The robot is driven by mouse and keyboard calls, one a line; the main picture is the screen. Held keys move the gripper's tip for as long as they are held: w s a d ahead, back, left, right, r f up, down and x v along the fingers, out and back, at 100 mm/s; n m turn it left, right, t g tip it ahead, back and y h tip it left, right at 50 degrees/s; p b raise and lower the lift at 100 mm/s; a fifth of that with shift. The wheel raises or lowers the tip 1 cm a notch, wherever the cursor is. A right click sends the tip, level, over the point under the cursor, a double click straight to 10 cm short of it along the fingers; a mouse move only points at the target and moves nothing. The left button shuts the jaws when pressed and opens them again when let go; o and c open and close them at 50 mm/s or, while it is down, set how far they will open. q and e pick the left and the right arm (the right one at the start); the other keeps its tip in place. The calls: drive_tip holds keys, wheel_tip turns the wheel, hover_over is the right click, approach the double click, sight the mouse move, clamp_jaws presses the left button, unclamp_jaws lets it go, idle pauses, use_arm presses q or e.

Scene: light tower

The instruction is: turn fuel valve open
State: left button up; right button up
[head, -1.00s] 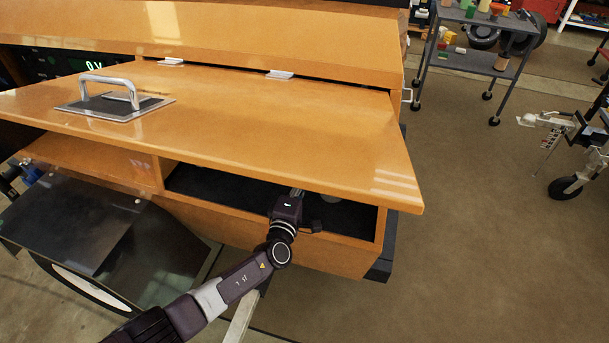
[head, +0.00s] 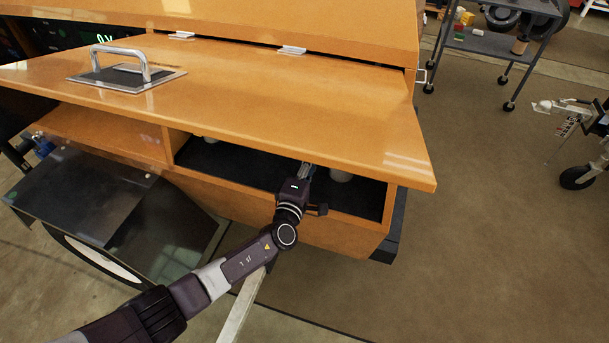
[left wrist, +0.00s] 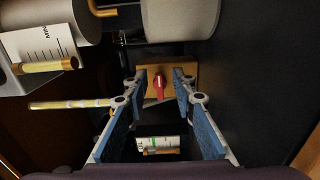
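A small red valve handle (left wrist: 158,84) sits on a yellow-tan plate (left wrist: 183,70) in the left wrist view. It appears between my left gripper's blue-padded fingers (left wrist: 158,90), which are spread apart with a gap around it. I cannot tell how far the handle lies beyond the fingertips. In the head view my left gripper (head: 307,170) reaches into the open dark compartment of the orange cabinet (head: 330,235), under its raised lid. The valve is hidden there. My right gripper is not in view.
The orange lid (head: 270,105) overhangs my left gripper. A pale cylinder (left wrist: 180,18), a second one (left wrist: 50,22), a marked gauge (left wrist: 40,47) and a brass-coloured rod (left wrist: 70,104) are nearby. A dark wall (left wrist: 250,90) is to the right. A dark panel (head: 90,195) stands at left.

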use_arm(q)
drive_tip(key=v, duration=1)
drive_tip(key=shift+s+a, duration=0.15)
drive_tip(key=shift+s, duration=0.25)
drive_tip(key=shift+s, duration=0.1)
